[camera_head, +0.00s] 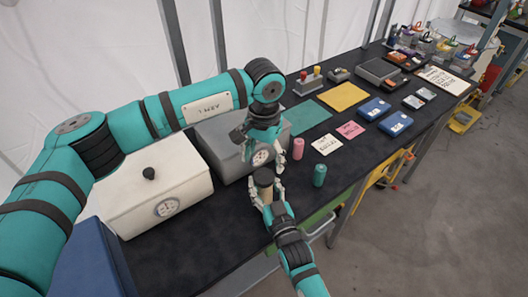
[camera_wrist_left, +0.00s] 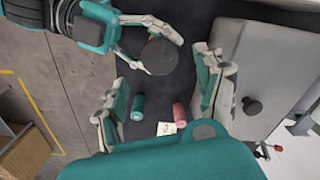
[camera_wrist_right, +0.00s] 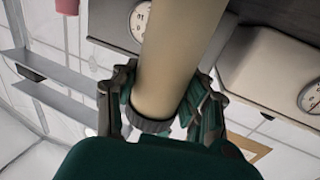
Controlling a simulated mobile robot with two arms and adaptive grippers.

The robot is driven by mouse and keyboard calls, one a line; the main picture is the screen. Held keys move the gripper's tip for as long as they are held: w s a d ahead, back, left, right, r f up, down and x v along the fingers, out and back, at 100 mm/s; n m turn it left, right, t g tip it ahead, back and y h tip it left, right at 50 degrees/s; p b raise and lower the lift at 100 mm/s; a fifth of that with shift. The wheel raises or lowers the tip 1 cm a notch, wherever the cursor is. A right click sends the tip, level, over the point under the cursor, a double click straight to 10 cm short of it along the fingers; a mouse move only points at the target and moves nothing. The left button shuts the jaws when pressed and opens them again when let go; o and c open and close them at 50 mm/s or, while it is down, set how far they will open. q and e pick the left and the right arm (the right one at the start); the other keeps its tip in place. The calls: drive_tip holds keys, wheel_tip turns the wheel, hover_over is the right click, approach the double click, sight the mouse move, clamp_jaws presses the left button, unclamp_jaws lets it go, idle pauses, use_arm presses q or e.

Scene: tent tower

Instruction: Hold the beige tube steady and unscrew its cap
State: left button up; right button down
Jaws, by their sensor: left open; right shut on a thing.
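The beige tube (camera_head: 267,194) stands roughly upright with its dark round cap (camera_head: 263,176) on top. My right gripper (camera_head: 268,199) is shut around the tube. In the right wrist view the beige tube (camera_wrist_right: 180,55) lies between the fingers, with a dark ridged band at its lower end in the picture. My left gripper (camera_head: 262,154) is open and empty, pointing down above the cap. In the left wrist view the dark cap (camera_wrist_left: 159,56) shows as a disc beyond the open fingers (camera_wrist_left: 163,95), apart from them. The tube's body is mostly hidden there.
A pink tube (camera_head: 298,148) and a green tube (camera_head: 319,175) stand close by. A grey box (camera_head: 225,150) and a white box (camera_head: 150,190) with dials stand behind and left. Cards, blue cases (camera_head: 374,108) and a yellow mat (camera_head: 343,97) lie farther along the dark table.

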sight(264, 176)
use_arm(q)
wheel_tip(264, 176, down, 6)
drive_tip(key=shift+f, duration=0.25)
